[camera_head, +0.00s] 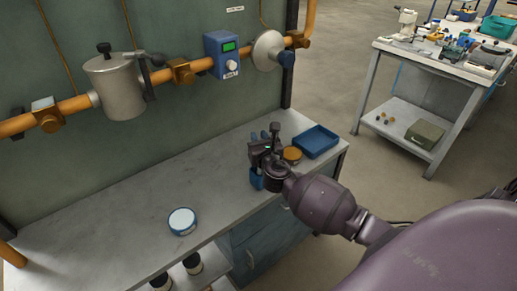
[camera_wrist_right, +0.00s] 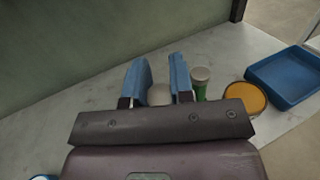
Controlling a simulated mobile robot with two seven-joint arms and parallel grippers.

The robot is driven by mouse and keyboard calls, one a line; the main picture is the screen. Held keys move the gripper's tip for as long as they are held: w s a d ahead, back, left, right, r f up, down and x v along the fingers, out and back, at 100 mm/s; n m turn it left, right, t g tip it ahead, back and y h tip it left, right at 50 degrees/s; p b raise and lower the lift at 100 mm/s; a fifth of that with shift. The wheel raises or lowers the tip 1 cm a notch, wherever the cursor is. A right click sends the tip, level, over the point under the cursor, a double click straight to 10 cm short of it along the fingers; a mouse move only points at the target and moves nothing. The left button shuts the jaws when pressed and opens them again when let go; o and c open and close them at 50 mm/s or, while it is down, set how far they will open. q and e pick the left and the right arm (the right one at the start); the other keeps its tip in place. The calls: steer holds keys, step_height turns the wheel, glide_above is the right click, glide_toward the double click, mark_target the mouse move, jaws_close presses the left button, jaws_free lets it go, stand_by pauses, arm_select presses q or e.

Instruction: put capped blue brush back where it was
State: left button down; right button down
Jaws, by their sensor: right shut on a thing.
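My right gripper (camera_head: 261,137) is over the far right part of the grey bench, its fingers pointing away toward the back wall. In the right wrist view its two blue fingertips (camera_wrist_right: 160,80) stand a little apart, with a pale rounded thing (camera_wrist_right: 160,94) between them. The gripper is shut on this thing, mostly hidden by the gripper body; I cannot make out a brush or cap. A small blue object (camera_head: 257,179) shows just below the gripper near the bench's front edge, partly covered. My left gripper is not in view.
A green cylinder with a pale cap (camera_wrist_right: 200,82) stands right of the fingers. Beyond it are an orange-lidded round tin (camera_head: 292,154) and a blue tray (camera_head: 316,141). A blue-rimmed round tin (camera_head: 182,221) sits at the front. The left bench is clear; a pipe (camera_head: 200,66) runs above.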

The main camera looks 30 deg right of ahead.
steer(key=shift+f+b, duration=0.6)
steer(key=shift+f, duration=1.35)
steer(key=c, duration=1)
jaws_free()
steer(key=shift+r, duration=0.2)
steer(key=shift+s, duration=0.2)
steer(key=p+v, duration=0.1)
steer(key=v, duration=1)
steer(key=s+a+f+m+g+y, duration=0.2)
steer(key=s+f+m, duration=0.5)
steer(key=m, duration=0.8)
steer(key=s+a+f+m+g+y, duration=0.3)
steer(key=s+f+m, duration=0.4)
steer(key=s+m, duration=0.6)
steer(key=a+m+g, duration=0.1)
steer(key=a+m, duration=0.1)
steer(key=m, duration=0.1)
steer(key=shift+s, duration=0.35)
